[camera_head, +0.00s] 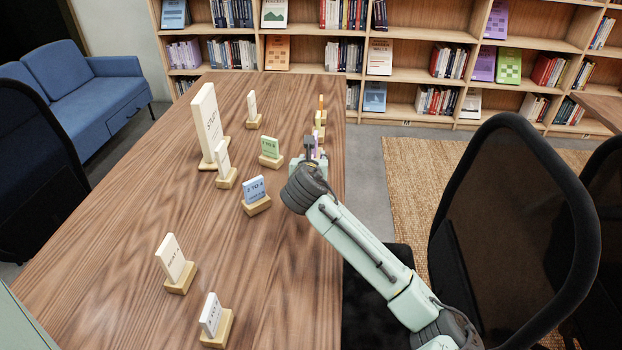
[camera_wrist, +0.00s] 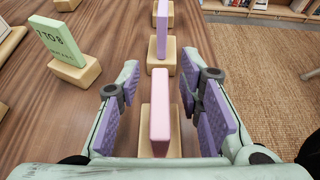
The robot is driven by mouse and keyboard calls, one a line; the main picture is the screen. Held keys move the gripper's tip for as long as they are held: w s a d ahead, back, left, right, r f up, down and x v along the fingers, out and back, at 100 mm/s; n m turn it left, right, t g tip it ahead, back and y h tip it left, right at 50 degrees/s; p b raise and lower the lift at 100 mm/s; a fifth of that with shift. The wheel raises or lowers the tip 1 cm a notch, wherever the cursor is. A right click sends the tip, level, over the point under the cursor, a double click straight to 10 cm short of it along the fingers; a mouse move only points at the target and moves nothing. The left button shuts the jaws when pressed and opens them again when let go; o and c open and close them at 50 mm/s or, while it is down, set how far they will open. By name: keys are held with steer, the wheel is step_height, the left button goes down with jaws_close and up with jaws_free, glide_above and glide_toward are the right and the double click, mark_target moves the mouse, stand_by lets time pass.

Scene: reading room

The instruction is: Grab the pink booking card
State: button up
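The pink card (camera_wrist: 160,115) stands upright in a wooden block (camera_wrist: 174,142) in the wrist view, its narrow edge toward the camera. My gripper (camera_wrist: 161,92) is open, with one purple-padded finger to the left of the card and one to the right. Gaps show between the card and both pads, so it is not held. In the head view my gripper (camera_head: 309,150) is at the right part of the table, and it seems to hide the pink card there.
A purple card (camera_wrist: 162,30) stands just beyond the pink one. A green card (camera_head: 270,147), a blue card (camera_head: 254,189), a tall white sign (camera_head: 208,125) and several white cards stand on the wooden table (camera_head: 120,225). A black chair (camera_head: 510,230) is right of the table.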

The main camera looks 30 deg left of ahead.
steer(key=shift+w+a+f, duration=0.15)
steer(key=shift+w+f, duration=0.05)
steer(key=shift+w, duration=0.1)
steer(key=shift+c, duration=0.3)
jaws_close()
